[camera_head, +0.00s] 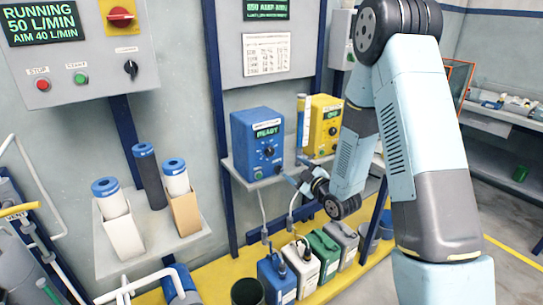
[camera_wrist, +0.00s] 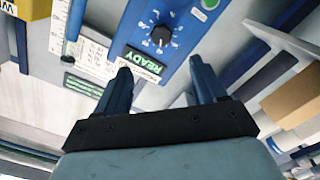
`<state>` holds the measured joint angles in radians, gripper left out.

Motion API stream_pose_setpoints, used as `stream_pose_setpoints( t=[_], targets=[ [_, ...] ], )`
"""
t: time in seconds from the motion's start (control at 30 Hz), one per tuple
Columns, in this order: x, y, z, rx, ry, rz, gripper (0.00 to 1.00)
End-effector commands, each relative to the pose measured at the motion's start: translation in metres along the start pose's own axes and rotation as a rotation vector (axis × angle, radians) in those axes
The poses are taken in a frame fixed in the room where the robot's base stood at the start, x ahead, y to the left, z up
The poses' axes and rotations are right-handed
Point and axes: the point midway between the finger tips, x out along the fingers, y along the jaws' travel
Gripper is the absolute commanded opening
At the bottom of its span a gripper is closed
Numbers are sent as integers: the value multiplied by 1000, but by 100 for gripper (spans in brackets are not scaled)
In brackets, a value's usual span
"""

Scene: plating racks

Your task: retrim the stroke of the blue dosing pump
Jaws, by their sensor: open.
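The blue dosing pump (camera_head: 247,150) stands on a wall shelf, with a lit green READY display and a dark knob on its front. In the wrist view the pump's blue face (camera_wrist: 190,28) shows upside down, with the dark dial knob (camera_wrist: 161,36) and its white scale marks. The READY display (camera_wrist: 142,60) and a green button also show. My gripper (camera_wrist: 160,68) is open, its two dark blue fingers apart with nothing between them. The knob appears just beyond the gap between the fingertips. In the head view my gripper (camera_head: 288,176) is small, just right of the pump's lower front.
A yellow pump (camera_head: 325,125) stands right of the blue one, partly behind my arm. A wall panel (camera_head: 85,50) reads RUNNING 50 L/MIN, AIM 40 L/MIN. Several jugs (camera_head: 303,262) stand on the yellow platform below. Filter cartridges (camera_head: 149,178) stand on a shelf at left.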

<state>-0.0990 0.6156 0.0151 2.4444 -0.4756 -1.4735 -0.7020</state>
Motion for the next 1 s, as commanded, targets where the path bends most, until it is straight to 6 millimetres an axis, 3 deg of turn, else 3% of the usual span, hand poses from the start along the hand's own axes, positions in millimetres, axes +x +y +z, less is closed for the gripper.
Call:
stream_pose_setpoints(
  t=[0.27,0.8,1.0],
  targets=[
    [13,-5,0,-3,26,7,70],
    [103,-4,-1,-3,24,7,70],
    [127,-4,-2,-2,23,8,70]
  ],
)
